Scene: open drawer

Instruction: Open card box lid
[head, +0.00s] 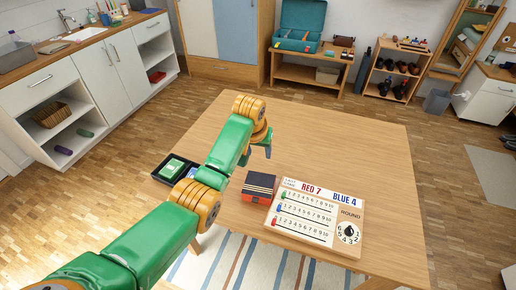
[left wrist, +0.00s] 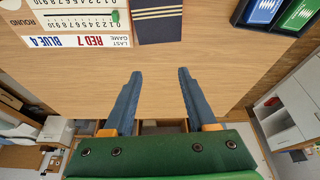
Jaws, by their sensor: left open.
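The card box (head: 258,187) stands on the wooden table, with an orange-red body and a dark striped lid on top that looks closed. In the left wrist view the dark navy lid with gold stripes (left wrist: 158,20) shows at the top, beyond my fingertips. My left gripper (head: 257,154) is above the table, on the far side of the box and apart from it. Its two blue fingers (left wrist: 160,74) are spread with nothing between them. My right gripper is in neither view.
A white scoreboard (head: 315,215) with sliders and a dial lies right of the box. A black tray (head: 157,173) with green and blue card decks lies to its left, partly behind my arm. The table's far and right parts (head: 350,140) are clear.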

